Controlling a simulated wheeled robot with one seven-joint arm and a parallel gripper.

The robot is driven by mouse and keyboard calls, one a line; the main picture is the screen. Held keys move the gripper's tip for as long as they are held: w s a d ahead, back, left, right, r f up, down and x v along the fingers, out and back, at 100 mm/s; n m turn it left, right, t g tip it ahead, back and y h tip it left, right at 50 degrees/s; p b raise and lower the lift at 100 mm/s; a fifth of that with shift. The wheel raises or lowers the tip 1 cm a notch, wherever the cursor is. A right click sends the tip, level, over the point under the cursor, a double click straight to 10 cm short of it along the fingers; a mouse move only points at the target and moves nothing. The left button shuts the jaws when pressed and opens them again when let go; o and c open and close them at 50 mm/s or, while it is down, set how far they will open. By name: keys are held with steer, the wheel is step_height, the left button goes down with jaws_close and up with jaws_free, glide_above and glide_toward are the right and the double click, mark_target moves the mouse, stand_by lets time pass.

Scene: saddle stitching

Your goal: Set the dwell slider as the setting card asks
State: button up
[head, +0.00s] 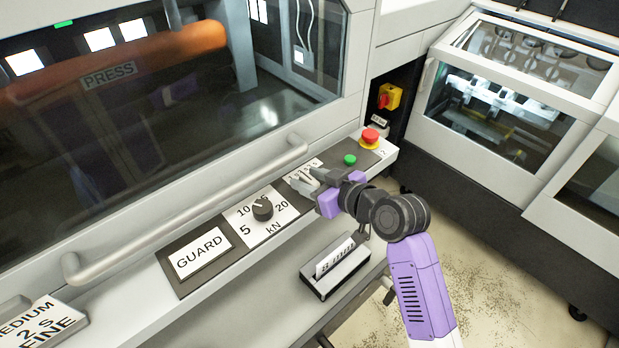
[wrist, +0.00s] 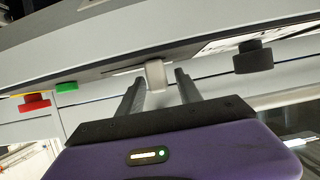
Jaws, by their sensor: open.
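The dwell slider's pale knob (wrist: 155,75) shows in the wrist view, standing out from a dark slot in the panel. My gripper (wrist: 159,84) is open, with one finger on each side of the knob; I see gaps between the fingers and the knob. In the head view my gripper (head: 303,181) is at the control panel and hides most of the slider and its scale. A white card (head: 40,325) at the lower left reads "MEDIUM", "2 S", "FINE"; its left part is cut off by the frame.
A black dial (head: 263,209) with a kN scale and a GUARD label (head: 200,252) lie left of my gripper. A green button (head: 350,160) and a red emergency button (head: 370,136) lie right. A long grab handle (head: 185,212) runs behind. A card holder (head: 335,272) hangs below.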

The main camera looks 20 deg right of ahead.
jaws_close()
stand_by(1.4)
